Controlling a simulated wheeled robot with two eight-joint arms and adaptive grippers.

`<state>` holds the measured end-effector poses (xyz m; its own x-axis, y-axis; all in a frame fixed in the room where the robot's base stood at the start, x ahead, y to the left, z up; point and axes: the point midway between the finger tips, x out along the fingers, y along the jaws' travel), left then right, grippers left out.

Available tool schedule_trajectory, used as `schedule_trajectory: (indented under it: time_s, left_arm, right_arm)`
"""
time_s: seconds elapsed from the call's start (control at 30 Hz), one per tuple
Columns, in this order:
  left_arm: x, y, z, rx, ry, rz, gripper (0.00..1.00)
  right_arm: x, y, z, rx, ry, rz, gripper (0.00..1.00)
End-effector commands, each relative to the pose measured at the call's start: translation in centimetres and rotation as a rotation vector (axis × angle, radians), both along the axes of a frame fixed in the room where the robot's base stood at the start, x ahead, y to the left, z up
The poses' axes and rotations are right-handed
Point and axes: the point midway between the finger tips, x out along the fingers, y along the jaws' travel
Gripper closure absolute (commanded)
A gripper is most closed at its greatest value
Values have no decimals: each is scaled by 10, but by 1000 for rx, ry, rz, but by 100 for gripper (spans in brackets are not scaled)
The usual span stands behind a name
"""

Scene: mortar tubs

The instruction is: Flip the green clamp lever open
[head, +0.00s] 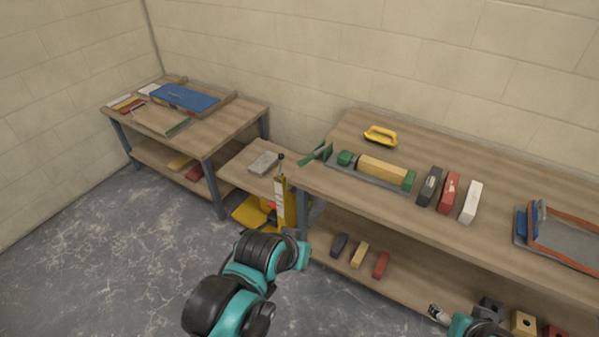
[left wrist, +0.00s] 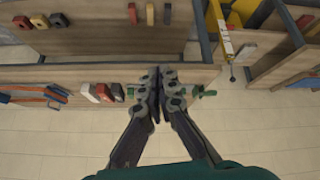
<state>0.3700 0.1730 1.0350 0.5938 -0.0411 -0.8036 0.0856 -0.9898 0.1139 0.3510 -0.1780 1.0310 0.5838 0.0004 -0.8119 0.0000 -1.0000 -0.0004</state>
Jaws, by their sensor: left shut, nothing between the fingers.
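A clamp with a grey bar and green ends lies on the right workbench in the head view, holding a yellowish wooden block (head: 382,167). Its green lever (head: 317,154) sticks out at the bar's left end, over the bench's left edge. In the left wrist view the picture is upside down; the green lever (left wrist: 200,92) shows right of my left gripper (left wrist: 154,74), whose fingers are together and empty. The fingers hide much of the clamp. In the head view my left arm reaches up from below, its fingers not distinguishable. My right gripper (head: 438,313) shows small at the lower edge.
A yellow-handled float (head: 381,135) lies behind the clamp. Dark, red and white blocks (head: 450,192) stand right of it, then a grey tray (head: 562,240). A yellow stand (head: 286,203) rises beside the bench's left end. The lower shelf holds more blocks.

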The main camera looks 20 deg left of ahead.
Motion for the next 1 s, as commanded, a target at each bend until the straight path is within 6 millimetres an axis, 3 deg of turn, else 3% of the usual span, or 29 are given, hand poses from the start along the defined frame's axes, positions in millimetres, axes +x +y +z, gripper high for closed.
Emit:
schedule_trajectory:
  time_s: [0.17,0.3,0.47,0.6,0.8,1.0]
  left_arm:
    - [67,-1,-11,-333,-26,259,100]
    - [130,10,-24,-672,-45,503,100]
    - [198,41,-49,-1065,-55,765,100]
    - [248,83,-80,-1425,-52,971,100]
    - [288,153,-136,-1931,-20,1195,100]
    - [296,204,-177,-2288,28,1294,100]
  right_arm:
    - [0,0,-21,0,0,0,31]
    - [0,0,-37,0,0,0,31]
    - [0,0,-54,0,0,0,31]
    - [0,0,-69,0,0,0,31]
    - [0,0,-88,0,0,0,31]
    - [0,0,-99,0,0,0,31]
